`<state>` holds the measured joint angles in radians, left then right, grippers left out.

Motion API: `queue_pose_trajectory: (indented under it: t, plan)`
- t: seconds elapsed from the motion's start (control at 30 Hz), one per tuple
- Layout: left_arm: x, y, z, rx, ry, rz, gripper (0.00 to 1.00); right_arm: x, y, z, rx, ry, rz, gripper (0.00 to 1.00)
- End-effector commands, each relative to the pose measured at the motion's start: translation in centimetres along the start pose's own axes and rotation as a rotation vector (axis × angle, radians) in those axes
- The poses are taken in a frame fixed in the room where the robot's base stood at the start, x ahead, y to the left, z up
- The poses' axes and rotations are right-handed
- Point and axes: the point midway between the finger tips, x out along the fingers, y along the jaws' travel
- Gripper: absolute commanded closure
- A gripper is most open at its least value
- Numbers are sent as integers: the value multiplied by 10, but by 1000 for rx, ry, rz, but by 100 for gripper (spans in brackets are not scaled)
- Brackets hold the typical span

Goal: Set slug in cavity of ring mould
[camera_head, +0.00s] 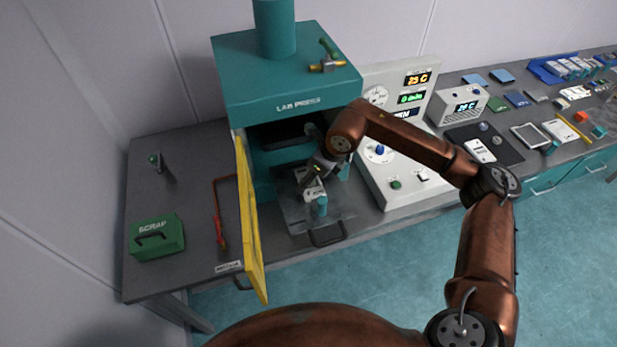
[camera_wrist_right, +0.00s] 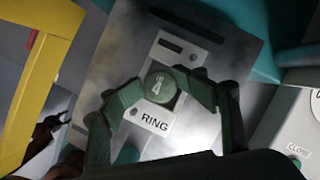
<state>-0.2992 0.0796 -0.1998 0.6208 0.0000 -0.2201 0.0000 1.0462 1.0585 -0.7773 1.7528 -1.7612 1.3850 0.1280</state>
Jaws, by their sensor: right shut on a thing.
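The ring mould is a pale plate marked RING (camera_wrist_right: 156,124), lying on the press's pulled-out grey platen; in the head view the mould (camera_head: 313,190) shows partly below my gripper. The slug is a round dark green disc with a pale mark (camera_wrist_right: 160,90), seen over the middle of the mould in the right wrist view. My right gripper (camera_wrist_right: 168,87) is shut on the slug, one finger on each side. In the head view the right gripper (camera_head: 318,172) reaches down at the press opening. Whether the slug touches the cavity is unclear. My left gripper is not in view.
The teal lab press (camera_head: 285,80) stands behind and above the platen (camera_head: 295,215). Its yellow guard door (camera_head: 248,220) is swung open on the left. A control panel (camera_head: 400,175) stands close on the right. A green scrap box (camera_head: 157,238) sits at far left.

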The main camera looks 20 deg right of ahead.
Motion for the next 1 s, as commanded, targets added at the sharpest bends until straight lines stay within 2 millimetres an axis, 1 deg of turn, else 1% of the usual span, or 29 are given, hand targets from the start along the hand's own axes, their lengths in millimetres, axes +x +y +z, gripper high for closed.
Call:
queue_pose_trajectory:
  t: [0.03, 0.1, 0.17, 0.4, 0.5, 0.6, 0.7, 0.8, 1.0]
  plan:
    - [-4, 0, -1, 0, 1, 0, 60, -1, 0, -4, 3, 16, 0, 57]
    - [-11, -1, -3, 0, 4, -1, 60, -9, 0, 0, 2, 14, 0, 57]
    - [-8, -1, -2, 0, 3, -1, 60, -18, -2, 0, 2, 10, -2, 57]
    - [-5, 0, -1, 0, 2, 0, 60, -74, -1, 3, 1, 3, -3, 57]
    - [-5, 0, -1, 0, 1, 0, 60, -94, -1, 3, 0, 2, -2, 57]
    - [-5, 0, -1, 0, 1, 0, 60, -110, 0, 3, 0, 1, -2, 57]
    - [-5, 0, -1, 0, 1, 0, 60, -121, 0, 4, 0, 1, 0, 57]
    - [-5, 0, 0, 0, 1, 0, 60, -127, 0, 4, 0, 1, 0, 57]
    - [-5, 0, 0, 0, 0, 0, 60, -130, 0, 4, 0, 1, 0, 57]
